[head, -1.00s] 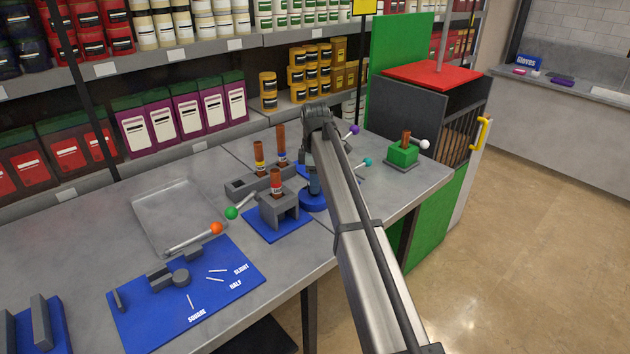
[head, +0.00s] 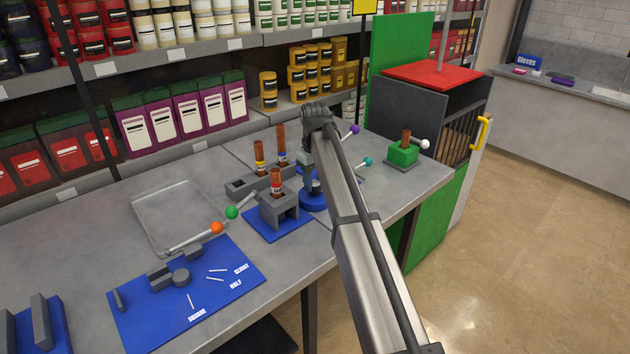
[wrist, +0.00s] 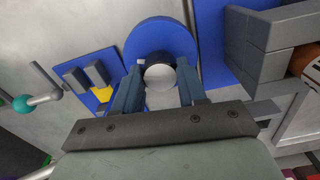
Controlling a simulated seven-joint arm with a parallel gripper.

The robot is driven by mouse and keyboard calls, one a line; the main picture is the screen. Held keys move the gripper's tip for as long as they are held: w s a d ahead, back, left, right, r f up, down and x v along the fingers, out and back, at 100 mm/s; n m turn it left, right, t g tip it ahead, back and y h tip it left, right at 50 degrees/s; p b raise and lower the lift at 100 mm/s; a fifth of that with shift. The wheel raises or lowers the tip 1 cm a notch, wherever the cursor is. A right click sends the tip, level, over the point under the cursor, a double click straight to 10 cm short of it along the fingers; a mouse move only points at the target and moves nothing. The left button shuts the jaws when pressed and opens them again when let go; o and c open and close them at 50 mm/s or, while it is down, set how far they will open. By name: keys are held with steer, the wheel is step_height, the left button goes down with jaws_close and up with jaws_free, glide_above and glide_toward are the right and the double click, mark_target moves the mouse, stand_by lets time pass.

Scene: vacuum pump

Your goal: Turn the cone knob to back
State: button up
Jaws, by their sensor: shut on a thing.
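The cone knob (wrist: 162,76) shows in the wrist view as a pale grey rounded shape between my fingers. It stands over a round blue base (wrist: 160,35). My gripper (wrist: 158,80) is shut on the knob, one blue-grey finger on each side. In the head view the round blue base (head: 313,203) is on the table behind the grey stand, and my gripper (head: 312,187) reaches down onto it. My arm and fingers hide most of the knob there, and I cannot tell which way it points.
A grey stand (head: 279,211) with a brown bottle is close left of the base. A teal-ball lever (head: 368,162) and purple-ball lever (head: 354,130) are right of my arm. A green block (head: 403,153) stands farther right. A clear tray (head: 160,228) lies at left.

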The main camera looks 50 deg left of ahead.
mark_target(314, 184)
steer(key=m, duration=1.3)
steer(key=shift+s+a+m, duration=0.1)
steer(key=shift+m, duration=0.2)
stand_by(0.3)
steer(key=o, duration=1.1)
steer(key=shift+c, duration=0.2)
step_height(314, 184, up, 14)
steer(key=shift+f, duration=0.1)
stand_by(0.3)
